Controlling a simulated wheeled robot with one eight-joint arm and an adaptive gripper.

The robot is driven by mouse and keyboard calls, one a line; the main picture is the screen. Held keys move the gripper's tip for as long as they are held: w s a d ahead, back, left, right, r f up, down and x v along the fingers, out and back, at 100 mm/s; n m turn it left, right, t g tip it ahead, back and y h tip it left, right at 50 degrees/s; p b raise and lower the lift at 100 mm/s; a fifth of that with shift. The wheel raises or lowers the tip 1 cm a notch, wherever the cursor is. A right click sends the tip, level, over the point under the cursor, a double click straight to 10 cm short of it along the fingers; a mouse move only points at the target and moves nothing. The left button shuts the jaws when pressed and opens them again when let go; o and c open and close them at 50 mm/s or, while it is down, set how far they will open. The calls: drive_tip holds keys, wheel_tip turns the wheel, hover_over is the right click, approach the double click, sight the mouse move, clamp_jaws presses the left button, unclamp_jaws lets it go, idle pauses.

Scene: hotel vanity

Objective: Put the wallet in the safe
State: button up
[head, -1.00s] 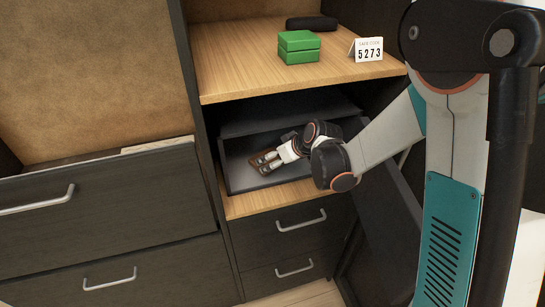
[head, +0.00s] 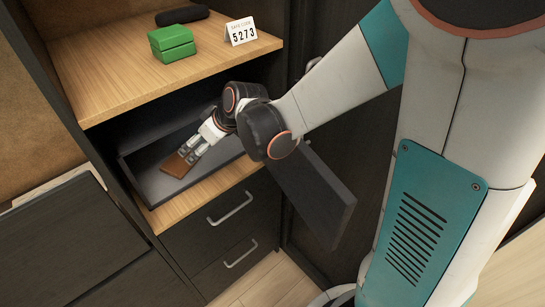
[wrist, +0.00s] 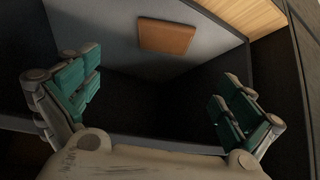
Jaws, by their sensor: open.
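The brown wallet (head: 176,164) lies flat on the grey floor inside the open safe (head: 152,184), near its front left. In the wrist view the wallet (wrist: 166,37) is on the grey floor, ahead of the fingers and apart from them. My gripper (head: 196,150) is inside the safe just beside the wallet. In the wrist view my gripper (wrist: 158,95) has its green-padded fingers spread wide with nothing between them. The safe's dark door (head: 312,195) stands swung open to the right. My wrist hides part of the safe's right interior.
The shelf (head: 110,75) above the safe holds a green box (head: 171,43), a dark rolled case (head: 182,15) and a code card (head: 241,32) reading 5273. Drawers with handles (head: 230,208) are below the safe. The open door stands close under my arm.

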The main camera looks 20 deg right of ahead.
drive_tip(key=s+d+r+m+h, duration=0.1)
drive_tip(key=s+d+r+m, duration=0.1)
drive_tip(key=s, duration=0.5)
drive_tip(key=s+d+r+m+h, duration=0.2)
drive_tip(key=s+d+r, duration=0.2)
drive_tip(key=s+d, duration=0.2)
drive_tip(key=s+d+r+m+h, duration=0.1)
drive_tip(key=s+d+r+m, duration=0.1)
drive_tip(key=s, duration=0.7)
drive_tip(key=shift+s+d+r+m+t, duration=0.3)
drive_tip(key=shift+d+r, duration=0.2)
drive_tip(key=shift+d, duration=0.45)
